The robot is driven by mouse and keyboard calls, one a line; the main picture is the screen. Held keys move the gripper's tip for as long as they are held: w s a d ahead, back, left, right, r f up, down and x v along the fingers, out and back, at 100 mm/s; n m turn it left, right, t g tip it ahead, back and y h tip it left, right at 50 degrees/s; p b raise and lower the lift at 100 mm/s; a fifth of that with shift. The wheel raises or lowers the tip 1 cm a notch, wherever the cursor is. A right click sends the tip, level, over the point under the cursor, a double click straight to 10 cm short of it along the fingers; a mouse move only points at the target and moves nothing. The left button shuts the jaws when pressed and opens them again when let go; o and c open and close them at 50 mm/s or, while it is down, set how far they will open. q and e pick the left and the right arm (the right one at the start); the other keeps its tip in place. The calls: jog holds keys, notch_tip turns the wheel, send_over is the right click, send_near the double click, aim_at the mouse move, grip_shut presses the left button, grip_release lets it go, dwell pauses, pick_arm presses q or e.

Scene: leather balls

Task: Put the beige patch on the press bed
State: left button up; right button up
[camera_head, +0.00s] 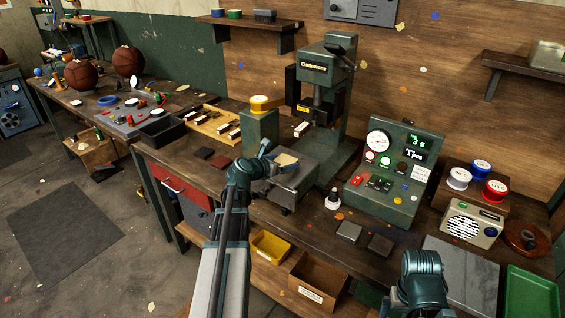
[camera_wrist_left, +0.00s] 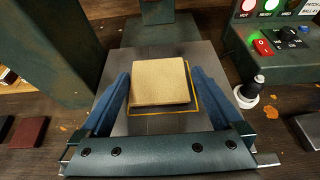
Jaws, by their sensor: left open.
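The beige patch (camera_head: 287,159) is a flat square at the press bed (camera_head: 298,182), under the green press. In the left wrist view the patch (camera_wrist_left: 160,80) lies over the yellow square outline on the grey bed (camera_wrist_left: 118,62), a little off to its upper left. A dark edge shows beneath its front; I cannot tell whether it lies fully flat. My left gripper (camera_head: 272,164) is over the front of the bed. Its blue fingers (camera_wrist_left: 160,95) are open, one on each side of the patch, with gaps between. My right arm shows at lower right, but its gripper does not.
The press column (camera_head: 340,120) stands behind the bed, with a green post (camera_head: 260,132) at its left. The control panel (camera_head: 393,170) and a white-based black knob (camera_head: 333,199) are to the right. Dark red (camera_head: 222,162) and grey (camera_head: 349,231) patches lie on the bench.

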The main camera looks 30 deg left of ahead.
pick_arm(q)
jog(key=shift+s+r, duration=0.2)
jog(key=shift+r, duration=0.1)
jog(key=p+v, duration=0.4)
jog(key=v, duration=0.7)
jog(key=shift+s+p, duration=0.3)
jog(key=shift+p, duration=0.05)
jog(key=shift+w+f, duration=0.1)
jog(key=b+x, duration=0.4)
jog(key=x, duration=0.7)
jog(key=shift+w+f+b, duration=0.15)
jog(key=shift+w+b, duration=0.2)
jog(key=shift+w+f, duration=0.1)
jog(key=shift+f, duration=0.05)
jog(key=shift+r, duration=0.25)
jog(key=shift+f, duration=0.15)
